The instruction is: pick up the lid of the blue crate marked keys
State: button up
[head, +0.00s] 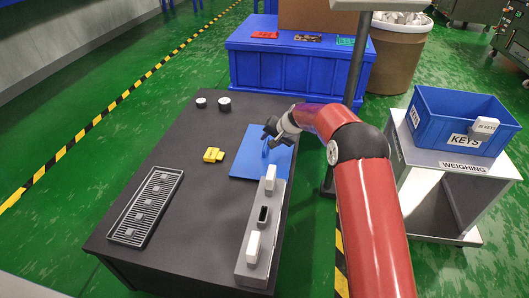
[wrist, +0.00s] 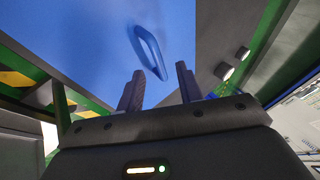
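The blue lid (head: 244,165) lies flat on the dark table, partly hidden by my arm and a grey block strip. Its raised blue loop handle (wrist: 149,52) shows in the wrist view, just beyond my fingertips and roughly in line with the gap between them. My gripper (wrist: 160,70) is open, with nothing between its fingers. In the head view my gripper (head: 270,132) is over the lid's far part.
A grey strip (head: 254,225) with upright white blocks touches or overlaps the lid's near side. A yellow object (head: 213,155), a slotted grey tray (head: 146,207) and two small white-topped cylinders (head: 224,104) are on the table (head: 195,210). A post (head: 358,60) stands behind my arm.

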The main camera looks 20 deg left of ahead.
aim_at(266, 143)
jog(key=x, duration=0.3)
jog(key=shift+f, duration=0.15)
jog(key=shift+c, duration=0.4)
grip_shut()
dwell(0.9)
